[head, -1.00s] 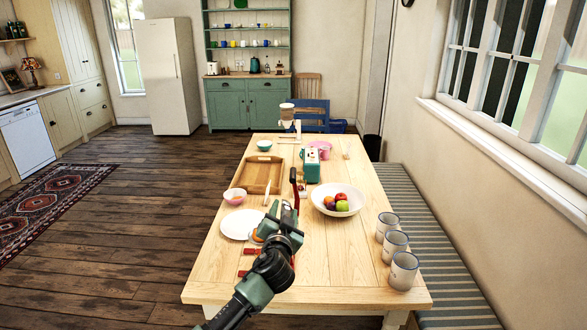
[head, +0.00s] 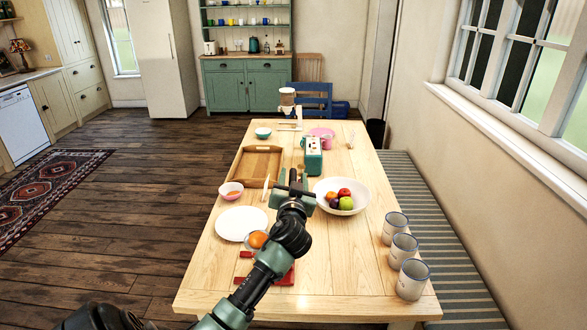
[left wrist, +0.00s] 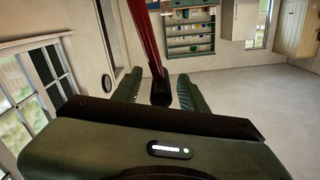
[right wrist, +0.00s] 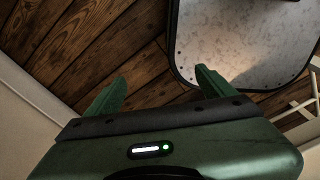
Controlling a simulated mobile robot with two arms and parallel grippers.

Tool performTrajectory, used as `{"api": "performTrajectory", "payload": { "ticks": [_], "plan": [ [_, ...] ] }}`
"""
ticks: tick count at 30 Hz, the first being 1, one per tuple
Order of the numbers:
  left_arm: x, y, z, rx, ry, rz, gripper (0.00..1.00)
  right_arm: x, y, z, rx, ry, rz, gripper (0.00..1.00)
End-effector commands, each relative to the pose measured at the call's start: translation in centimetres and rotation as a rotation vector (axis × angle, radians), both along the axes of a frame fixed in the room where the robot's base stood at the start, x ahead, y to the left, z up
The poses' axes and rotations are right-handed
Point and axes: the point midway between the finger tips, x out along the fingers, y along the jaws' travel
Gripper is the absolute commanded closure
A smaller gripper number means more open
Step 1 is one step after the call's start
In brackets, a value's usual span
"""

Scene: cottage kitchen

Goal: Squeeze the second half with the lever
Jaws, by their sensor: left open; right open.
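The red lever (left wrist: 153,35) with a dark end shows in the left wrist view. It lies between the spread fingers of my left gripper (left wrist: 160,90), which is open. In the head view my left gripper (head: 292,186) is over the table's middle and hides most of the lever. The red base (head: 262,280) of the press shows partly behind my left forearm. An orange piece (head: 257,239) sits beside the white plate (head: 240,224), partly hidden by my arm. A pink bowl (head: 231,189) holds something orange. My right gripper (right wrist: 155,90) is open and empty above the wooden floor.
A fruit bowl (head: 325,200) stands right of my left gripper, with a teal toaster (head: 313,157) behind it. Several mugs (head: 403,249) line the table's right edge. A wooden tray (head: 238,165) lies at the left.

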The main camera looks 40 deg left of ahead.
Motion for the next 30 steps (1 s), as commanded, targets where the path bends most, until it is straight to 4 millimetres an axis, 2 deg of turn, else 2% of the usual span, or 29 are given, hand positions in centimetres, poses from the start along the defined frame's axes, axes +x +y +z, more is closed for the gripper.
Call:
{"api": "performTrajectory", "payload": {
  "ticks": [7, 12, 18, 21, 23, 30],
  "plan": [
    [2.2, 1.9, 0.1, 0.0, 0.001, 0.0, 0.57, 0.5, -0.1, 1.0, -0.002, -0.007, 0.0, 0.16],
    [2.6, 2.2, 0.0, 0.001, 0.001, -0.001, 0.57, 1.3, 0.4, 1.1, 0.005, -0.018, -0.003, 0.16],
    [2.6, 2.2, 0.0, 0.001, 0.001, -0.001, 0.57, 1.4, 1.2, 1.1, 0.015, -0.019, -0.006, 0.16],
    [2.5, 2.2, 0.0, 0.001, 0.001, -0.001, 0.85, 1.3, 1.3, 1.1, 0.016, -0.019, -0.006, 0.16],
    [2.5, 2.2, 0.0, 0.001, 0.001, -0.001, 1.0, 1.3, 1.3, 1.1, 0.016, -0.019, -0.006, 0.16],
    [2.5, 2.2, 0.0, 0.0, 0.001, 0.0, 1.0, 1.3, 0.9, 1.1, 0.012, -0.019, -0.005, 0.16]
  ]
}}
